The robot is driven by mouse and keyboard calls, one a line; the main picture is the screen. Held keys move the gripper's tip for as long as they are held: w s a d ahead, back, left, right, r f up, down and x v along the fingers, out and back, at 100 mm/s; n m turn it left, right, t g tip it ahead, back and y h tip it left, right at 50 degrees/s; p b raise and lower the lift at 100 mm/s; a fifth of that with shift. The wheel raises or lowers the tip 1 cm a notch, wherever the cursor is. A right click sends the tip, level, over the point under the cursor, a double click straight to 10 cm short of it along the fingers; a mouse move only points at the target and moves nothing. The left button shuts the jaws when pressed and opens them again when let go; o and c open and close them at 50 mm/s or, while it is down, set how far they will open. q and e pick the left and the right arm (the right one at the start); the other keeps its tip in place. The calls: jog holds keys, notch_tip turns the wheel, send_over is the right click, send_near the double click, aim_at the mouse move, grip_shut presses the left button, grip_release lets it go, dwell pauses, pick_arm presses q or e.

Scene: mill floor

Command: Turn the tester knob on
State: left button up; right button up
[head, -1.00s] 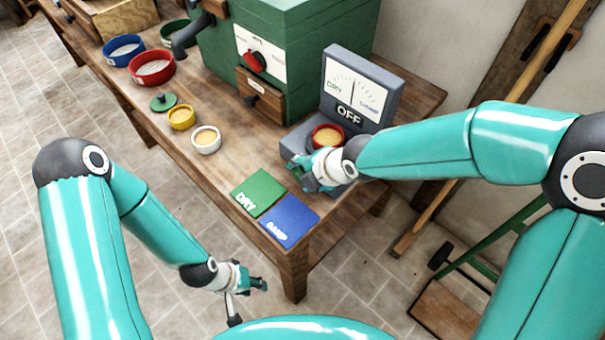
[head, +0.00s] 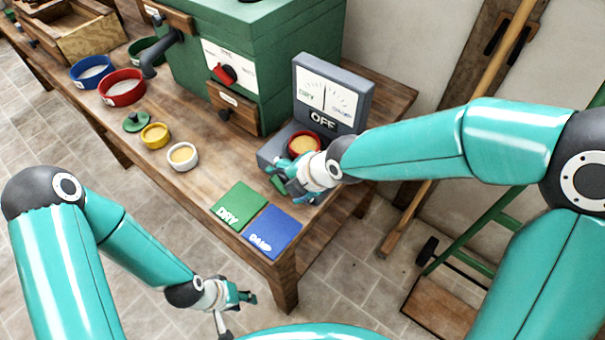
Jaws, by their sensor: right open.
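The grey tester (head: 362,98) stands upright on the bench, with a dial face marked DRY at left and a dark display (head: 322,120) reading OFF. A small red bowl (head: 291,148) with yellow contents sits on its base. No knob of the tester shows; my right gripper and forearm cover part of the front of its base. My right gripper (head: 288,190) is open at the front of that base; whether it touches is unclear. My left gripper (head: 238,312) is open and empty, low over the floor in front of the bench.
Green DRY (head: 240,203) and blue DAMP (head: 273,233) cards lie at the bench's near end. White (head: 182,168) and yellow (head: 154,140) bowls stand left of the tester. A green machine (head: 265,45) with a red knob (head: 224,75) stands behind.

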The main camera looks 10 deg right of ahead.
jog(key=v, duration=0.9)
jog(key=shift+s+d+r, duration=0.15)
jog(key=shift+r, duration=0.15)
